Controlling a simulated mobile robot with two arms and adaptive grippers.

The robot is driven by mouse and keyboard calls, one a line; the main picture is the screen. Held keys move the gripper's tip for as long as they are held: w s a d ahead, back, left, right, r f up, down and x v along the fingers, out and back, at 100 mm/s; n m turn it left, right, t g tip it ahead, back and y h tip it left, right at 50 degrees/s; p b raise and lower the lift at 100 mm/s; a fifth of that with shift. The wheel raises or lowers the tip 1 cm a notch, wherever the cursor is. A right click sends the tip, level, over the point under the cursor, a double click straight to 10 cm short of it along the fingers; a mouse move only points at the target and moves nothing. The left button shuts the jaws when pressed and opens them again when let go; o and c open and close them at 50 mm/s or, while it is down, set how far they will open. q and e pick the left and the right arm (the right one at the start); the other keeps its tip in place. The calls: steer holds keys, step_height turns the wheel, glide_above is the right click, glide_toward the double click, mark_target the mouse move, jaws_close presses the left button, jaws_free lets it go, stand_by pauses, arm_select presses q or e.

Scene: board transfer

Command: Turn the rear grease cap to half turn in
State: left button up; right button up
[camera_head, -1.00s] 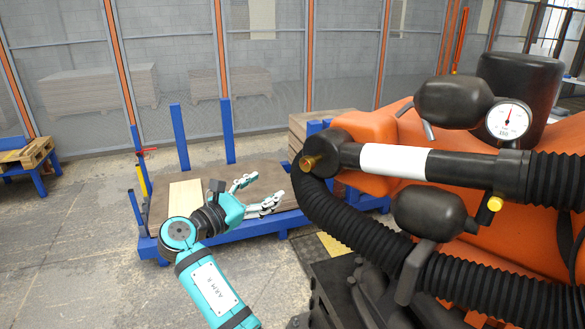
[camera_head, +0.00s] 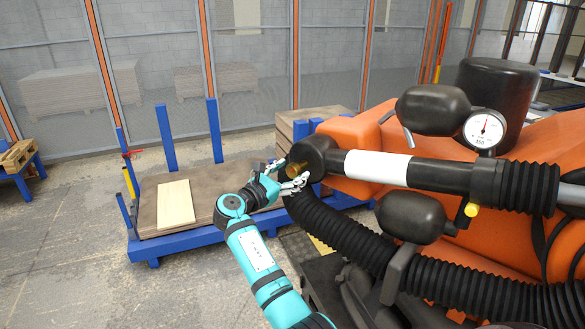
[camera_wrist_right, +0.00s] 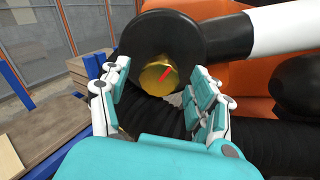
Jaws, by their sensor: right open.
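A brass grease cap (camera_head: 293,171) sits on the black round end of the orange machine's arm. In the right wrist view the cap (camera_wrist_right: 158,76) faces me, with a short red mark slanting up to the right. My right gripper (camera_head: 287,174) is open just in front of the cap. In the right wrist view its fingers (camera_wrist_right: 158,92) stand to the left and right of the cap, with gaps on both sides. A second, yellow cap (camera_head: 472,210) shows below the arm farther right. My left gripper is not in view.
A ribbed black hose (camera_head: 345,232) curves close below the cap. A blue cart (camera_head: 190,241) with boards stands behind my right arm. A pressure gauge (camera_head: 484,129) and black rounded parts sit to the right. The floor at left is open.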

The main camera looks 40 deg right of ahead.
steer(key=shift+w+d, duration=0.1)
steer(key=shift+d, duration=0.5)
steer(key=c, duration=1.2)
steer(key=shift+f+m+b, duration=0.2)
steer(key=shift+m+b, duration=1.45)
steer(key=shift+m, duration=0.25)
steer(key=shift+r+m+b, duration=0.1)
steer(key=shift+m+b, duration=1.35)
steer(key=shift+m, duration=0.25)
steer(key=o, duration=1.2)
steer(key=shift+r, duration=0.1)
